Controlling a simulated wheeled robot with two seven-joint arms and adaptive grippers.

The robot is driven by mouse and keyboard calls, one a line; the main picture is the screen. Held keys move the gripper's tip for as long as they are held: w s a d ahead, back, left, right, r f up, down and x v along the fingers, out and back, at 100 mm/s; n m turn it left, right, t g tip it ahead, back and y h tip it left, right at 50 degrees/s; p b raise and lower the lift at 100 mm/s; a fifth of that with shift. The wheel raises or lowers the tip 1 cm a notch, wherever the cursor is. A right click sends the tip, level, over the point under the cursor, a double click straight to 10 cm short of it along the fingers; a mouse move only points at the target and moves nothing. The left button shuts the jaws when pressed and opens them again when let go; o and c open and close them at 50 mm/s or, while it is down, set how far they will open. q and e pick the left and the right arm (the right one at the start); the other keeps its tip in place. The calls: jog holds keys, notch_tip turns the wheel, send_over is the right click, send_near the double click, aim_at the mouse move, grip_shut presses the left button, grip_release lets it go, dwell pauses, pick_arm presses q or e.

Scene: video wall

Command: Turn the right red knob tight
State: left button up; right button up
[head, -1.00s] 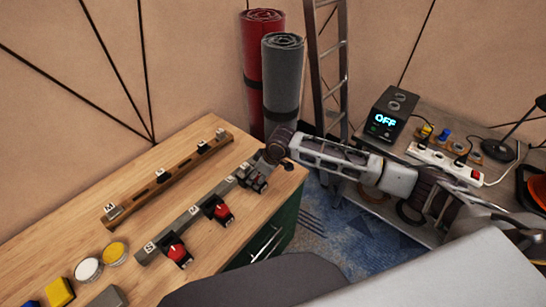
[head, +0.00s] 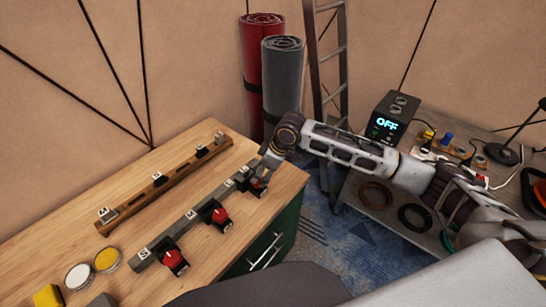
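A grey rail lies near the front edge of the wooden table (head: 195,160), with small white letter labels and red knobs along it. The left red knob (head: 173,259) and the middle red knob (head: 219,216) are in plain view on dark clamps. The right red knob (head: 259,184) is at the rail's far right end and is mostly hidden. My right gripper (head: 259,176) comes down over it from the right. Its fingers are small and dark here, so I cannot tell whether they are closed on the knob. My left gripper is not in view.
A brown wooden rail (head: 165,184) lies behind. Yellow and white round pots (head: 79,276) and a yellow block (head: 48,297) are at lower left. Rolled mats (head: 281,75) and a ladder stand behind. A box reading OFF (head: 389,120) is on the right bench.

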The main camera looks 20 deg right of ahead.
jog(key=v, duration=0.9)
dwell(0.6)
